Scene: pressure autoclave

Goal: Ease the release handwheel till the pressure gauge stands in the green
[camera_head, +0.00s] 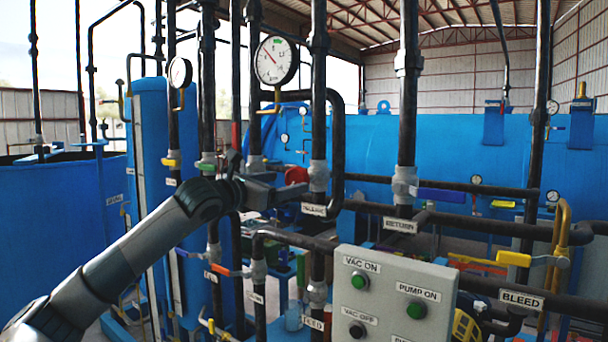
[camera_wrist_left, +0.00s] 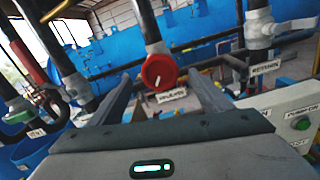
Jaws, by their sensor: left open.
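The red release handwheel (camera_head: 296,175) is on a dark vertical pipe, above a RELEASE label (camera_head: 313,210). In the left wrist view the red handwheel (camera_wrist_left: 158,70) shows its face with a white mark. My left gripper (camera_head: 280,188) is open just in front of it. In the wrist view the fingers of my left gripper (camera_wrist_left: 160,88) lie on either side of the wheel, with gaps, not visibly touching it. The round pressure gauge (camera_head: 276,60) is above; its needle points up and left, seemingly left of a small green band at the top. My right gripper is out of view.
A grey button panel (camera_head: 395,300) stands low in front. A vertical pipe with a RETURN label (camera_head: 400,225) and a blue lever (camera_head: 442,195) is to the right. A second gauge (camera_head: 180,73) is at left. The blue autoclave vessel (camera_head: 430,150) fills the back.

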